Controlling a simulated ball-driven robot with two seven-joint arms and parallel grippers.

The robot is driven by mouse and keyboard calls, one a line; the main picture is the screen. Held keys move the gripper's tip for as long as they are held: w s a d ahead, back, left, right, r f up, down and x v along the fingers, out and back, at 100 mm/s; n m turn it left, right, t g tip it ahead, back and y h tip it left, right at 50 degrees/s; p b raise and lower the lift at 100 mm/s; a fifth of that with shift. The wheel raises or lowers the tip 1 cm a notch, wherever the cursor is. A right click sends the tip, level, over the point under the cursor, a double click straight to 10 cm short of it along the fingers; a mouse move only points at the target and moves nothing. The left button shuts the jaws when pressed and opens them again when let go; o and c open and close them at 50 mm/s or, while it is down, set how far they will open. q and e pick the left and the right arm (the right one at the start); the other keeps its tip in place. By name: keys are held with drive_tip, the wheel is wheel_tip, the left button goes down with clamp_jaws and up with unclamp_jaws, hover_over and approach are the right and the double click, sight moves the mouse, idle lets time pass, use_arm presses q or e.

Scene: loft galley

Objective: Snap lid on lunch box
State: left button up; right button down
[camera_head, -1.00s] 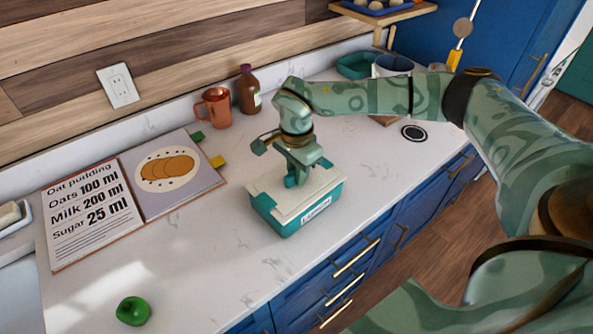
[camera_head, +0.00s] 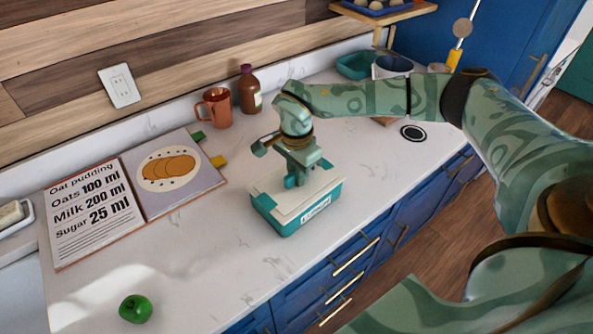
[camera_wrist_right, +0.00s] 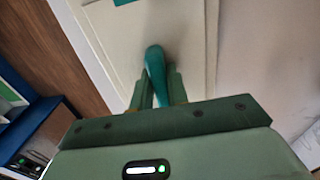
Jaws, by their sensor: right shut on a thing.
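The teal lunch box (camera_head: 289,226) stands on the white counter, with a pale label on its front. Its cream lid (camera_head: 268,192) lies over the top of the box; I cannot tell whether it is fully seated. My right gripper (camera_head: 298,180) points down over the lid and is shut on its teal handle. In the right wrist view the handle (camera_wrist_right: 156,72) sits between the two fingers, with the cream lid (camera_wrist_right: 186,30) beyond it. The gripper hides part of the lid. My left gripper is not in view.
An open recipe book (camera_head: 90,212) lies to the left, and a green pepper-like object (camera_head: 135,309) in front. A copper mug (camera_head: 216,108) and a brown bottle (camera_head: 249,90) stand behind near the wall. The counter's front edge runs close to the box.

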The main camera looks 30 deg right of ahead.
drive_tip(key=shift+p, duration=0.3)
idle(0.5)
drive_tip(key=c, duration=0.8)
unclamp_jaws()
wheel_tip(320, 180, up, 7)
drive_tip(key=p, duration=0.6)
drive_tip(key=shift+p, duration=0.35)
clamp_jaws()
